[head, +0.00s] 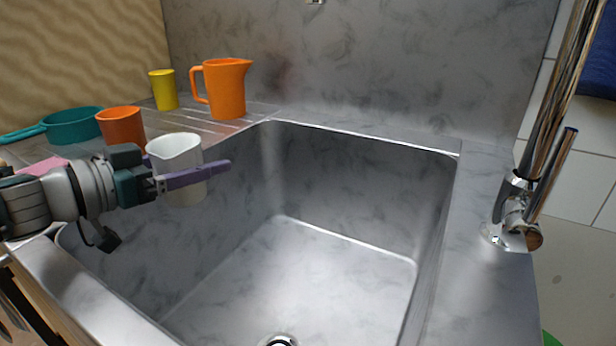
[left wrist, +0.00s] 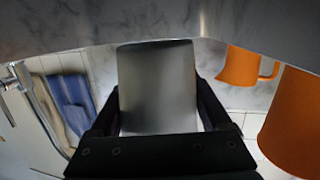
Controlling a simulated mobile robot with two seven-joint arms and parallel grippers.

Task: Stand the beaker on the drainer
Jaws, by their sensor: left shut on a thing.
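The beaker (head: 176,153) is a white cup with a pouring lip. My left gripper (head: 190,175) is shut on it, with purple fingers along its sides. It is held upright over the left edge of the sink basin, in front of the drainer. It also shows pale grey between the dark fingers in the left wrist view (left wrist: 157,88). The drainer (head: 190,127) is the ribbed metal surface left of and behind the basin. My right gripper is in neither view.
On the drainer side stand an orange jug (head: 226,90), a yellow cup (head: 163,90), an orange cup (head: 121,127) and a teal pan (head: 73,125). A pink item (head: 45,166) lies partly behind my arm. The sink basin (head: 310,265) is empty. A tap (head: 515,205) stands right.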

